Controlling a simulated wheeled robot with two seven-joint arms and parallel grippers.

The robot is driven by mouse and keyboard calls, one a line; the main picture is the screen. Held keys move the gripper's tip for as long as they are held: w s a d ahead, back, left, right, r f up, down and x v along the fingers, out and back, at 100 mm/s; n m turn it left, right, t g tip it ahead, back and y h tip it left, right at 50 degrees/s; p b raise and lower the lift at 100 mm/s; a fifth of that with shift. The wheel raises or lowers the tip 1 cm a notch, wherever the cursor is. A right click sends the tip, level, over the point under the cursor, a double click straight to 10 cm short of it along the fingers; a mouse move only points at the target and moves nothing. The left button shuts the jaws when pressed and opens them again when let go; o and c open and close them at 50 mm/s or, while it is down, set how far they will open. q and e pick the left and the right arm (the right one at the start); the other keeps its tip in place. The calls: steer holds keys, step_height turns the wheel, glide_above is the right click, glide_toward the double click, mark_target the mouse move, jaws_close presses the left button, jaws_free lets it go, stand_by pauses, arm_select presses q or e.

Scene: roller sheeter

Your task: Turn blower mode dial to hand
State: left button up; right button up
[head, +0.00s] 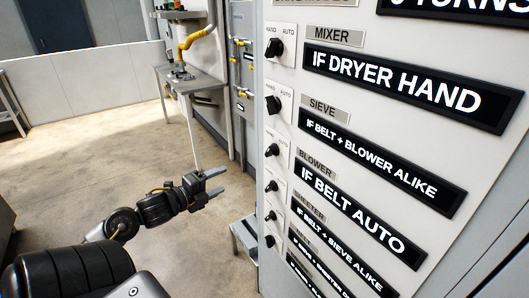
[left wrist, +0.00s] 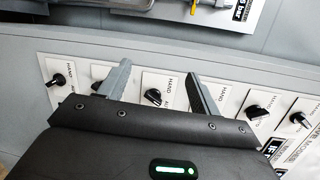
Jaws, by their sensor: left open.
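The blower dial (head: 272,150) is a small black knob on a white plate marked HAND and AUTO, left of the BLOWER label (head: 316,163) on the panel. Its pointer setting is too small to read. My left gripper (head: 218,181) is open and empty, left of the panel's dial column, its fingers pointing toward the panel and apart from the dials. In the left wrist view, a black dial (left wrist: 153,97) shows between the two open fingers (left wrist: 158,80); I cannot tell from that view which dial it is. The finger bases partly hide neighbouring dials. My right gripper is not in view.
Other similar dials sit close above and below: mixer (head: 276,47), sieve (head: 273,105) and sheeter (head: 271,186). Black rule signs (head: 410,85) stand to their right. A grey step (head: 244,238) is low by the panel. A table (head: 188,82) stands behind; the floor left is open.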

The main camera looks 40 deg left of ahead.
mark_target(267, 152)
arm_select(q)
steer(key=s+d+r+m+h, duration=0.35)
steer(key=d+r+m, duration=0.45)
steer(key=r, duration=0.4)
steer(key=shift+n+t+h, duration=0.25)
steer(key=shift+n+t, duration=0.05)
steer(key=shift+n, duration=0.1)
steer(key=p+x, duration=0.1)
steer(key=x, duration=0.4)
steer(key=p+x, duration=0.2)
steer(key=x, duration=0.3)
steer(key=shift+w+d+f, duration=0.1)
steer(key=shift+d, duration=0.2)
steer(key=shift+x, duration=0.85)
steer(key=shift+f, duration=0.2)
steer(key=c, duration=1)
